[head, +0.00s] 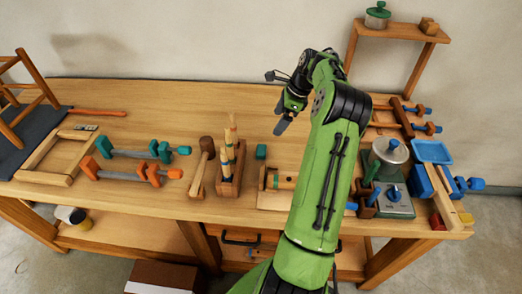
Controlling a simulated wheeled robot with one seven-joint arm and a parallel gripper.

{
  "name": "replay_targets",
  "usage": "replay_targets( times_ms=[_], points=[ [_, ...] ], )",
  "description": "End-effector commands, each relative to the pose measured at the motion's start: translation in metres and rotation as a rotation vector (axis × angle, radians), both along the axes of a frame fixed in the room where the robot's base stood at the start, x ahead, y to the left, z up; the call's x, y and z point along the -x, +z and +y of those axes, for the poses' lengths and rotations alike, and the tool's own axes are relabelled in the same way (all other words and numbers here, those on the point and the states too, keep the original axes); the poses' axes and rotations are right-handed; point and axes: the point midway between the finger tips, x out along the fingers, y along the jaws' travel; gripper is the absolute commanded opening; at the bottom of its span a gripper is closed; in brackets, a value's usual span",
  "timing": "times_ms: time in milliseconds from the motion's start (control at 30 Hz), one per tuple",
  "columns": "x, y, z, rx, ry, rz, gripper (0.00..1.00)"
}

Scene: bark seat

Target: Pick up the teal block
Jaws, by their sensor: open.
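The teal block (261,152) is a small block on the wooden workbench (200,103). It stands just right of a wooden holder (230,181) with upright tools, behind a wooden piece with a green part. My gripper (282,126) is open above the bench, up and to the right of the teal block in the picture and apart from it. The gripper is small and dark here, and nothing shows between its fingers.
A mallet (203,165) and clamps with orange and teal jaws (140,160) lie left of the holder. A grey device (393,200), blue tray (432,152) and more clamps crowd the right. A small shelf (398,32) stands behind. The back middle bench is clear.

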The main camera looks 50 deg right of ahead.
Motion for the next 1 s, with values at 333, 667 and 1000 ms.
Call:
replay_targets(
  times_ms=[333, 667, 1000],
  points=[
    [-0.019, -0.074, 0.014, -0.013, -0.022, 0.003, 0.94],
    [-0.031, -0.113, 0.023, -0.011, -0.022, 0.002, 0.94],
    [-0.042, -0.151, 0.031, -0.009, -0.022, 0.000, 0.94]
  ],
)
